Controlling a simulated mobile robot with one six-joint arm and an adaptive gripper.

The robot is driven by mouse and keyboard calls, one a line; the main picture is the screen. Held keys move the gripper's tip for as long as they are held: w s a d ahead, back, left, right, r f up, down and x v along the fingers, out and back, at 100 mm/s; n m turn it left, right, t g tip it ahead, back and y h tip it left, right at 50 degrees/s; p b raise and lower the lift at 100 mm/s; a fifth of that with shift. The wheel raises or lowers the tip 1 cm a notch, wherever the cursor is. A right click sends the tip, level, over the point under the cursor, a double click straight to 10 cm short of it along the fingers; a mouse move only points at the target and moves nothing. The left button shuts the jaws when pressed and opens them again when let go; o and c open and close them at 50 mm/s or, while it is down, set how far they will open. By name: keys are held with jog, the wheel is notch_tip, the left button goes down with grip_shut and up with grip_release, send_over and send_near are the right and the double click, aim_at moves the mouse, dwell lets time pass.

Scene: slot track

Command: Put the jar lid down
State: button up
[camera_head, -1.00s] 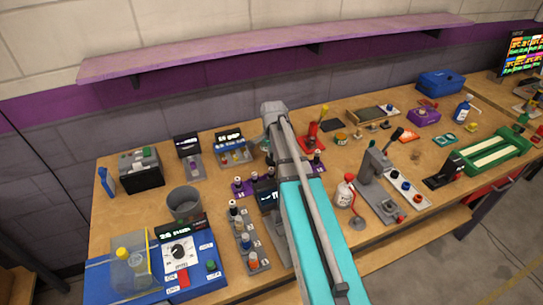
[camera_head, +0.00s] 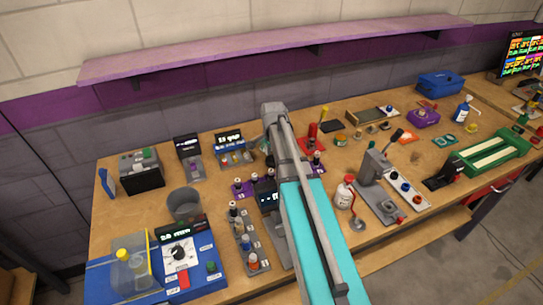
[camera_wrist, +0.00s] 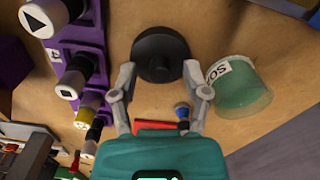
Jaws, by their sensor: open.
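The jar lid (camera_wrist: 160,55) is a dark round disc with a raised knob. In the wrist view it appears to lie on the wooden table, top centre. My gripper (camera_wrist: 158,78) is open, with one finger on each side of the near part of the lid; I see no finger closed on it. A greenish see-through jar (camera_wrist: 240,88) with a white label stands just right of the lid and the right finger. In the head view my arm hides the lid and the fingertips.
A purple rack (camera_wrist: 75,45) with several knobbed pieces stands close left of my gripper. A small blue-topped piece (camera_wrist: 182,112) and a red piece (camera_wrist: 155,125) lie near the gripper's base. Bare table (camera_wrist: 205,25) shows behind the lid.

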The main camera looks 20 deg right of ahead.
notch_tip(320, 180, up, 12)
jog(key=p, duration=1.1)
jog(key=shift+f, duration=0.15)
dwell(0.6)
jog(key=s+a+n, duration=1.4)
jog(key=s+n, duration=0.1)
jog(key=shift+s+a, duration=0.2)
jog(key=shift+s, duration=0.15)
